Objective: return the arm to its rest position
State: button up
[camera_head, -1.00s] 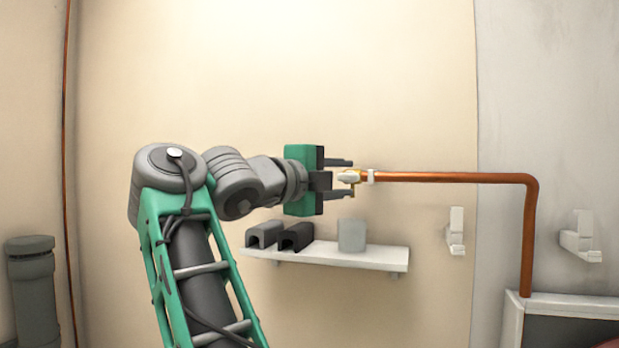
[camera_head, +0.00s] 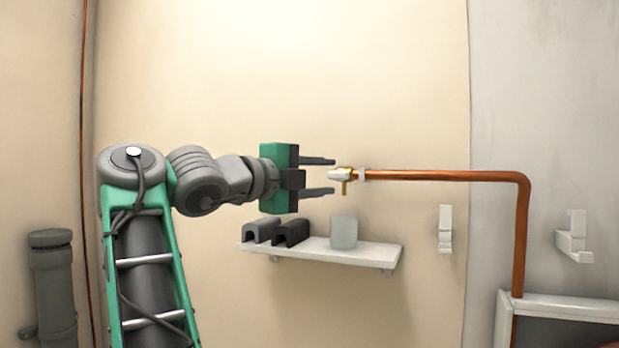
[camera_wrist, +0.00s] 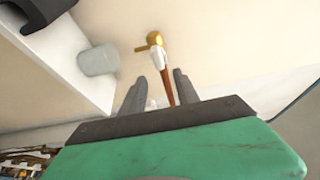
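My gripper (camera_head: 333,176) is open, with its two dark fingers spread and nothing between them. It points right in the head view, just left of the brass and white valve (camera_head: 342,175) on the end of the copper pipe (camera_head: 440,176). A small gap shows between the fingertips and the valve. In the wrist view the two fingers (camera_wrist: 155,90) show above the green gripper body, and the valve (camera_wrist: 155,48) lies beyond them. My arm reaches in from the lower left.
Below my gripper is a white wall shelf (camera_head: 350,254) with two dark U-shaped pieces (camera_head: 275,231) and a pale grey cup (camera_head: 344,232). White wall brackets (camera_head: 445,230) are to the right. A grey pipe (camera_head: 53,285) stands at far left. The wall above is clear.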

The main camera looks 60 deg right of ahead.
jog(key=w+a+f+n+t+b, duration=0.1)
jog(key=w+a+f+n+t, duration=0.15)
jog(key=w+n, duration=0.3)
jog(key=w+a+f+n+t+y, duration=0.1)
jog(key=w+f+n+t, duration=0.25)
jog(key=w, duration=0.25)
jog(key=w+a+f+n+t+b, duration=0.1)
jog(key=w+f+n+t, duration=0.25)
jog(key=w+n, duration=0.2)
jog(key=w+a+f+n+t+y, duration=0.55)
jog(key=w+a+f+n, duration=0.3)
jog(key=a+f, duration=0.3)
jog(key=s+a+f+n+g+y+b, duration=0.1)
jog(key=a+f+n+y, duration=0.2)
jog(key=a+f+n, duration=0.5)
jog(key=a+f+n+g+y+b, duration=0.1)
jog(key=a+f+y, duration=0.4)
jog(key=f, duration=0.7)
jog(key=s+a+f+n+g+y, duration=0.1)
jog(key=s+a+f+n, duration=0.2)
jog(key=s+a+f, duration=0.3)
jog(key=s+a+f+n+g+y, duration=0.1)
jog(key=s+a+f+n, duration=0.3)
jog(key=a+f, duration=0.4)
notch_tip(320, 180, down, 3)
jog(key=shift+s+r+n+g+y, duration=0.1)
jog(key=shift+s+n+g+y, duration=0.25)
jog(key=shift+s+g, duration=0.4)
